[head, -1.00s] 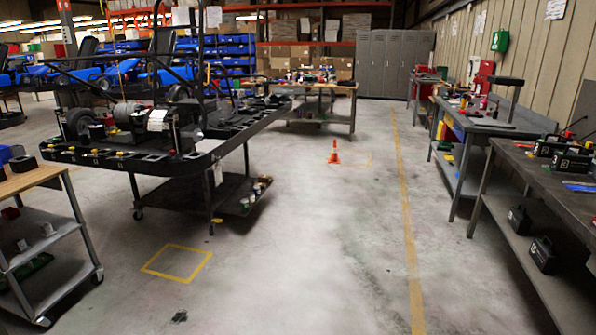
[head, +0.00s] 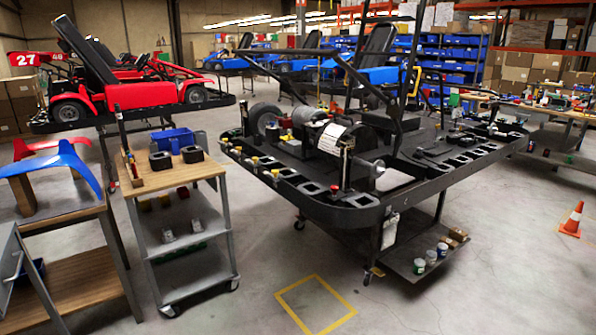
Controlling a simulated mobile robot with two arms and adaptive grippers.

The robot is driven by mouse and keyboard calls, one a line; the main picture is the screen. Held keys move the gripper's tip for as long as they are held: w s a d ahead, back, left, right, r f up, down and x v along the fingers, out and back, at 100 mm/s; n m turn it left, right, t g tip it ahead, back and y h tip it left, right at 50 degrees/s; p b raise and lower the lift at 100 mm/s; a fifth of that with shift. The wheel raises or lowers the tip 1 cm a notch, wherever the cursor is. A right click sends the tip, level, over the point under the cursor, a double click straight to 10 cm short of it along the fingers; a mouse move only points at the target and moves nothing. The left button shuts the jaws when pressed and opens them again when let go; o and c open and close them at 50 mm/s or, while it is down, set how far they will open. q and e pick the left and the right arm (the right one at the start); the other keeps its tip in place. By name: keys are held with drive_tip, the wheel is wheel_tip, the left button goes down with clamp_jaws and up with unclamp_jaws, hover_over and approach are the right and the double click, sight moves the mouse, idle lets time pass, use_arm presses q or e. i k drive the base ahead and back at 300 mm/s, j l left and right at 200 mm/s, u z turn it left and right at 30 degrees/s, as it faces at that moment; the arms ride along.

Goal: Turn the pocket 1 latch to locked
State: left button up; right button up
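A black kart stand (head: 345,218) on casters fills the middle of the head view. Its front and side rims carry a row of pockets (head: 300,188) with small yellow and red parts beside some of them. Which pocket is pocket 1, and how its latch is turned, is too small to tell. A black kart frame with a motor and a white-labelled part (head: 331,138) sits on the stand. Neither of my grippers is in view.
A wood-topped cart (head: 178,175) with black blocks and a blue bin stands left of the stand. A red kart (head: 150,95) is on another stand behind it. An orange cone (head: 572,220) is at right. Floor is clear around the yellow square (head: 315,305).

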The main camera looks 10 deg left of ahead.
sight(274, 173)
drive_tip(key=i+j+u, duration=0.15)
drive_tip(key=i+u, duration=0.3)
drive_tip(key=i, duration=0.15)
drive_tip(key=i+u, duration=0.45)
drive_tip(key=i, duration=0.1)
